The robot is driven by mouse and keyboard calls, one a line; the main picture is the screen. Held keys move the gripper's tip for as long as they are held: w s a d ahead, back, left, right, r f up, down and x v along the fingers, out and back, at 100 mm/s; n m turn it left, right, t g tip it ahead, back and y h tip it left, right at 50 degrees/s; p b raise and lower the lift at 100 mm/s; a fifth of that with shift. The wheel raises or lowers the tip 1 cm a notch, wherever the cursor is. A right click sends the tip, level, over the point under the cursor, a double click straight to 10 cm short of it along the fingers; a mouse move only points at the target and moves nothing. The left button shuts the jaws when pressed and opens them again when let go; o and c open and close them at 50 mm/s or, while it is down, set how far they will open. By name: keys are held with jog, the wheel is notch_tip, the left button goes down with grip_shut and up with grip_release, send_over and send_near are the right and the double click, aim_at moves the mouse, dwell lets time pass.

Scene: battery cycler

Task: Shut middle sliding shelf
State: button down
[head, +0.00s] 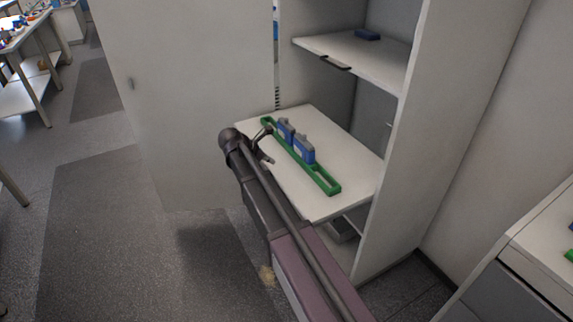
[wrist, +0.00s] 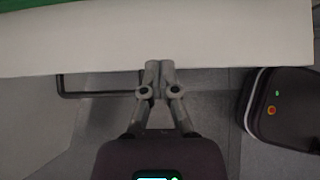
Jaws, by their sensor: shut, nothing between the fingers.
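The middle sliding shelf (head: 345,150) is a white board pulled well out of the cabinet in the head view. A green rack (head: 325,181) with two blue modules (head: 303,150) stands on it. In the wrist view the shelf's white front edge (wrist: 230,50) crosses the top, with a dark bar handle (wrist: 95,94) at its left. My gripper (head: 268,161) is at the shelf's front side. It is shut and empty, and its fingertips (wrist: 158,66) overlap the edge, right of the handle. I cannot tell whether they touch it.
The cabinet door (head: 185,100) stands open on the left. An upper shelf (head: 385,62) with a black handle holds a small blue block (head: 367,34). The cabinet side wall (head: 425,130) is to the right. Open floor (head: 110,220) lies at left.

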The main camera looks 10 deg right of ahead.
aim_at(301, 168)
jog(key=b+x, duration=0.7)
jog(key=x, duration=0.3)
jog(key=shift+f, duration=0.15)
jog(key=d, duration=0.1)
jog(key=w+d, duration=0.1)
jog(key=shift+d, duration=0.35)
jog(key=shift+w+d, duration=0.1)
jog(key=shift+d, duration=0.45)
jog(key=shift+w, duration=0.1)
